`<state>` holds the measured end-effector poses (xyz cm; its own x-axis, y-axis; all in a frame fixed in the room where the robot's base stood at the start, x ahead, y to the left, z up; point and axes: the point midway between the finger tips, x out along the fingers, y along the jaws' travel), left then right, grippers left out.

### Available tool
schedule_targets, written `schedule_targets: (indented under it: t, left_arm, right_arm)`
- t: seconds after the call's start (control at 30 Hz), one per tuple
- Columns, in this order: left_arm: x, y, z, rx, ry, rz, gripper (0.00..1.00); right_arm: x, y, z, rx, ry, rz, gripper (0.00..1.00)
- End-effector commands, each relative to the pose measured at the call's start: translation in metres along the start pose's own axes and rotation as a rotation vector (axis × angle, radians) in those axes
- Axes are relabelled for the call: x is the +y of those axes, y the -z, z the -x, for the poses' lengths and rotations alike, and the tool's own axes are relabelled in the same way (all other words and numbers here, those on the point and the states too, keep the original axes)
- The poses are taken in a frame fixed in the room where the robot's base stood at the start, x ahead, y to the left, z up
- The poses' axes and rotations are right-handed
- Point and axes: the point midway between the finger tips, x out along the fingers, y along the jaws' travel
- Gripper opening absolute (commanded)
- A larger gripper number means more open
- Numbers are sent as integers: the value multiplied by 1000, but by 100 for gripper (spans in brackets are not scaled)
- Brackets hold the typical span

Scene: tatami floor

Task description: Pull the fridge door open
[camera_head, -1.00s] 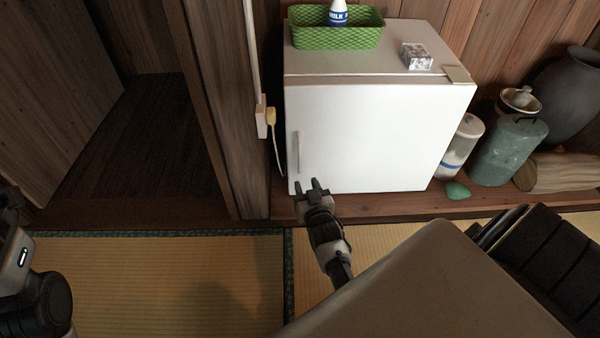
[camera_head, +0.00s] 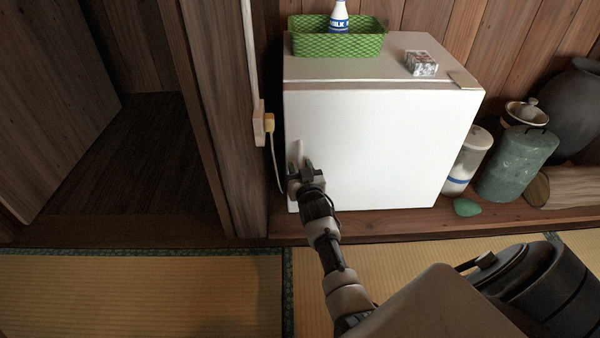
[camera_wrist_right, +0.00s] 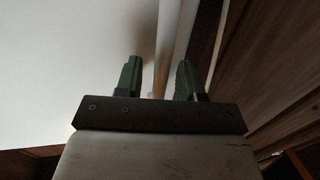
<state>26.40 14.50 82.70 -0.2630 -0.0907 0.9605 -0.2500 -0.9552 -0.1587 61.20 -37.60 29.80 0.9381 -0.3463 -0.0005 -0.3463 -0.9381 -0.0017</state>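The small white fridge (camera_head: 380,140) stands on a wooden ledge with its door shut. Its upright handle (camera_head: 299,152) is at the left edge of the door. My right gripper (camera_head: 301,166) is at the lower part of the handle. In the right wrist view the two green fingers of my right gripper (camera_wrist_right: 158,80) are apart, with the pale handle (camera_wrist_right: 166,50) running between them. The fingers do not appear closed on it. The white door (camera_wrist_right: 70,65) fills the left of that view. My left gripper is not in view.
A cord and plug (camera_head: 268,123) hang on the post at left. Canisters (camera_head: 517,163) stand at right. Tatami (camera_head: 140,290) in front is clear.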

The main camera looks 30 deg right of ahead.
Motion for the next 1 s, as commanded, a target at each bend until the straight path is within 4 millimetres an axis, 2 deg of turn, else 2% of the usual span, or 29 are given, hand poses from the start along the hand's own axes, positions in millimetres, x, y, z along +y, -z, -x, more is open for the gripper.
schedule_targets:
  t: [0.3,0.57,0.87,1.0]
  left_arm:
    - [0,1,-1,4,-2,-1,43]
    - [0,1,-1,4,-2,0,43]
    - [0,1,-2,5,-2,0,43]
    - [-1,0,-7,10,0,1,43]
  right_arm:
    - [0,1,-2,0,0,0,39]
    - [0,0,-2,0,0,0,0]
    - [0,1,-1,0,2,0,0]
    - [0,2,6,-1,15,2,0]
